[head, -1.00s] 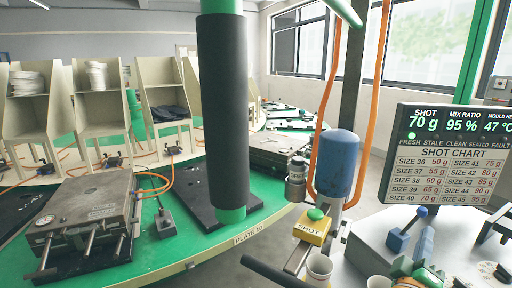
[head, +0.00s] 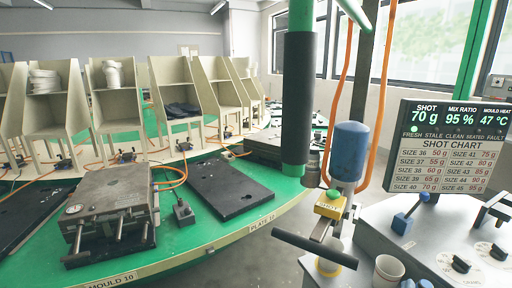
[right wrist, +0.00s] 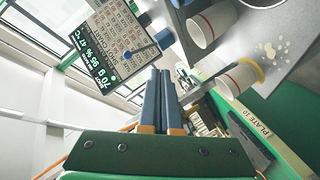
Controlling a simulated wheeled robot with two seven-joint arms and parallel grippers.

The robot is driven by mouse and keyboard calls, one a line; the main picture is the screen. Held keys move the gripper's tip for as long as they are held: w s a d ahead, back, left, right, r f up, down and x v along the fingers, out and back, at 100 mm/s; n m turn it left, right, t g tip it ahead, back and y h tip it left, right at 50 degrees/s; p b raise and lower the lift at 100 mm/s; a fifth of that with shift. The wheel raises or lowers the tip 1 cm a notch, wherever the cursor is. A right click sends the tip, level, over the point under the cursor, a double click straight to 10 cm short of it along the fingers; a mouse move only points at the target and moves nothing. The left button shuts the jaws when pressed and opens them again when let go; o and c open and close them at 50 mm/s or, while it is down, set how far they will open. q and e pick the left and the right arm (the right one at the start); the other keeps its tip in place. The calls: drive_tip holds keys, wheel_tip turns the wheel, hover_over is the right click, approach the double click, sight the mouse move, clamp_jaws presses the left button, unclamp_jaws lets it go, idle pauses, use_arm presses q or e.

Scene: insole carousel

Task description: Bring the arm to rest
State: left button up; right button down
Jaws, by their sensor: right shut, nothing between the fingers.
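My right gripper (head: 416,284) barely shows at the bottom edge of the head view, as two blue fingertips just right of a white cup. In the right wrist view the right gripper (right wrist: 160,76) has a green body and two blue-grey fingers lying side by side. They are shut with nothing between them. White cups stand beyond the fingers at the upper right there. Most of the right arm is hidden below the head view. My left gripper is not in view.
A grey bench (head: 360,262) carries a white cup (head: 388,269), a yellow-rimmed cup (head: 328,266) and a shot-chart display (head: 440,147). A black-sleeved column (head: 298,95) and black bar (head: 315,249) stand near it. The green carousel (head: 215,228) holds a mould (head: 108,205) and a black plate (head: 230,188).

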drive_tip(key=s+a+f+g+y, duration=0.8)
drive_tip(key=s+a+f+y, duration=0.2)
drive_tip(key=s+a+f, duration=0.8)
drive_tip(key=s+d+f+g, duration=0.1)
drive_tip(key=s+f, duration=0.1)
drive_tip(key=f, duration=0.7)
drive_tip(key=s+d+f+g, duration=0.1)
drive_tip(key=s+f, duration=0.2)
drive_tip(key=f, duration=0.6)
drive_tip(key=s+d+f+g, duration=0.1)
drive_tip(key=s+f, duration=0.7)
drive_tip(key=s, duration=0.3)
drive_tip(key=shift+d+f+b, duration=0.3)
drive_tip(key=shift+f+b, duration=0.1)
